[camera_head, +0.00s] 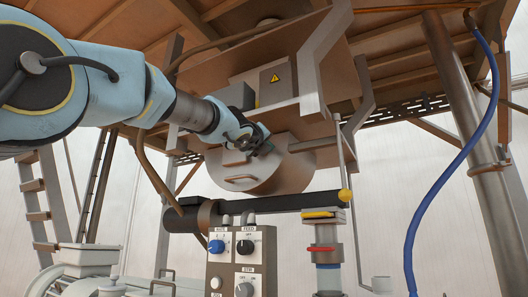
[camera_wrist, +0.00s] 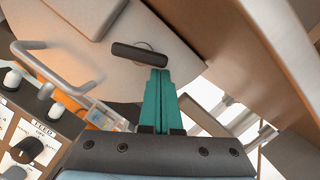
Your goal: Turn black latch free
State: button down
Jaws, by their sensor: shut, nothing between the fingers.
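The black latch (camera_wrist: 140,54) is a short dark bar on a round base, set on the light grey face of a round hatch (camera_wrist: 110,80). In the wrist view the bar lies nearly level, its right end tilted slightly down. My gripper (camera_wrist: 159,72) has its teal fingers pressed together with nothing between them. Their tips overlap the latch's right half in the picture; I cannot tell whether they touch it. In the head view my gripper (camera_head: 264,149) is at the upper part of the hatch (camera_head: 265,178), and the latch cannot be made out there.
A bent metal handle (camera_wrist: 60,72) stands out from the hatch at left. A control box (camera_head: 236,258) with several knobs is below. A black horizontal tube (camera_head: 285,201) with a yellow end runs under the hatch. A brown beam (camera_wrist: 265,75) is close on the right.

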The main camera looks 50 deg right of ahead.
jog(key=shift+r+n+t+y+p, duration=0.15)
jog(key=shift+r+n+y+p, duration=0.15)
jog(key=shift+n, duration=0.65)
jog(key=shift+r+n+t+y+p, duration=0.2)
jog(key=shift+r+n+p, duration=0.1)
jog(key=shift+n, duration=0.7)
jog(key=shift+r+n+t+y+p, duration=0.2)
jog(key=shift+r+n+p, duration=0.1)
jog(key=shift+n, duration=0.65)
jog(key=shift+w+r+p, duration=0.1)
jog(key=shift+r+p, duration=0.1)
jog(key=shift+p, duration=0.1)
jog(key=shift+f, duration=0.1)
